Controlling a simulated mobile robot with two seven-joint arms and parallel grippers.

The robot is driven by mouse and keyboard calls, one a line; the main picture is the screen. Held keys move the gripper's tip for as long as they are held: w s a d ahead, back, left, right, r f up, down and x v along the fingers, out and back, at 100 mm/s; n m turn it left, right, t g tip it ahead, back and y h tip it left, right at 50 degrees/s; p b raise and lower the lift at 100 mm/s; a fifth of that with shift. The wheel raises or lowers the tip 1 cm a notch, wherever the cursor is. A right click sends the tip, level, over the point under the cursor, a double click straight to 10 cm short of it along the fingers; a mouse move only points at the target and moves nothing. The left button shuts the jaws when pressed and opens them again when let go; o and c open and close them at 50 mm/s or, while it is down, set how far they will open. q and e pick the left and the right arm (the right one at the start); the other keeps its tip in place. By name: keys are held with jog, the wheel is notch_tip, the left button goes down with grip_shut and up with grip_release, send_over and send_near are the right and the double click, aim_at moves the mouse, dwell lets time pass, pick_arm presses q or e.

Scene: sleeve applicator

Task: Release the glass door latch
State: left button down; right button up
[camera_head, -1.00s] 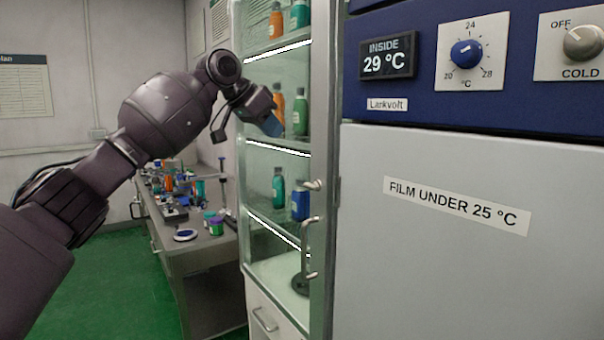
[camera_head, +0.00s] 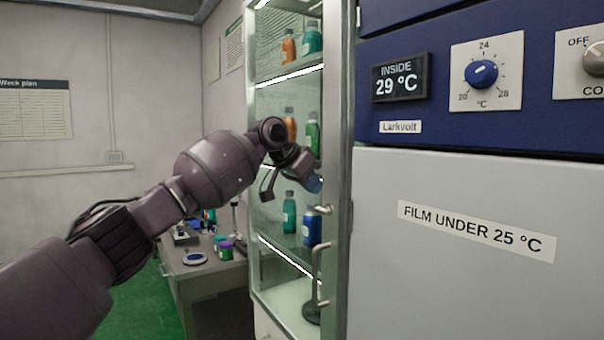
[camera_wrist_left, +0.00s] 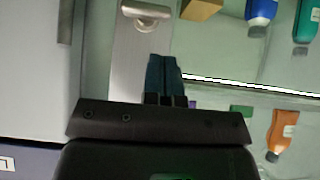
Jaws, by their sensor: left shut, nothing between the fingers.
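The glass door (camera_head: 275,215) of the tall cabinet is closed, with a metal frame along its right edge. A small metal latch (camera_head: 323,210) sits on that frame just above the door handle (camera_head: 318,275). My left gripper (camera_head: 316,184) is just above the latch in the head view, its blue fingertips shut and empty. In the left wrist view the shut blue fingers (camera_wrist_left: 165,75) are in front of the door frame, and the latch (camera_wrist_left: 146,14) shows beyond their tips, apart from them in the picture. My right gripper is not in view.
Behind the glass are shelves with several bottles, among them a blue one (camera_head: 312,229). A grey cabinet (camera_head: 450,290) with a blue control panel (camera_head: 440,105) stands close on the right. A bench (camera_head: 205,270) with small items is at the left.

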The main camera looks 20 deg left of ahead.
aim_at(323, 211)
pick_arm(q)
jog(key=shift+a+f, duration=0.1)
jog(key=shift+f, duration=1.5)
jog(key=shift+s+a, duration=0.1)
